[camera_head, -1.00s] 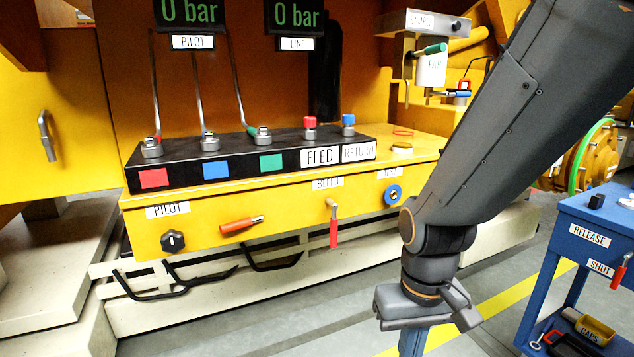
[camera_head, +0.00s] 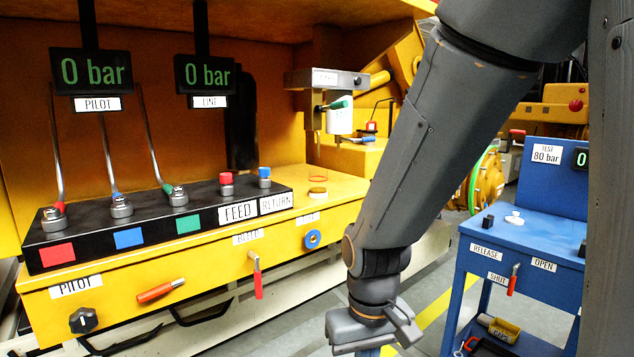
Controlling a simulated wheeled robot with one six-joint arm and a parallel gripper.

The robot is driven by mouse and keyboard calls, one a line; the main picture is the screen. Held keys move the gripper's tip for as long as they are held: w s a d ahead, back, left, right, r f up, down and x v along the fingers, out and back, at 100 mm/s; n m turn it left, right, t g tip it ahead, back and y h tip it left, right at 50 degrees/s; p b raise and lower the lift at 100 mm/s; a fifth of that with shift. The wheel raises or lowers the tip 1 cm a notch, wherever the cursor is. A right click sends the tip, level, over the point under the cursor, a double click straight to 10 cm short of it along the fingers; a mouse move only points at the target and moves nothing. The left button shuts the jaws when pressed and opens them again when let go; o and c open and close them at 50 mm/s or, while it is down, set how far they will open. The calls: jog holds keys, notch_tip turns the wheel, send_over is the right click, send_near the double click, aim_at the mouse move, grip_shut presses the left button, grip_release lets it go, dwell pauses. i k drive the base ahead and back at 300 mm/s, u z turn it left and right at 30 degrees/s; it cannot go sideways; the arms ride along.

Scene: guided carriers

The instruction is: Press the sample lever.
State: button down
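The sample station is a grey box (camera_head: 327,79) with a small label, too small to read surely now, at the right end of the yellow bay. A clear tube-like outline (camera_head: 318,150) stands under the box beside a red ring. My gripper (camera_head: 372,340) hangs pointing down at the bottom of the view, in front of the yellow bench, well below and apart from the lever. Something blue shows under it; its fingertips are cut off by the frame, so I cannot tell its opening.
The yellow bench (camera_head: 200,262) carries a black manifold (camera_head: 110,238) with hoses, red and blue caps, and a red bleed handle (camera_head: 258,280). A blue cart (camera_head: 525,235) stands at right. Grey floor with a yellow line lies between.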

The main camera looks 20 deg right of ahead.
aim_at(343, 104)
jog(key=u, duration=1.1)
jog(key=i, duration=0.35)
jog(key=z, duration=0.95)
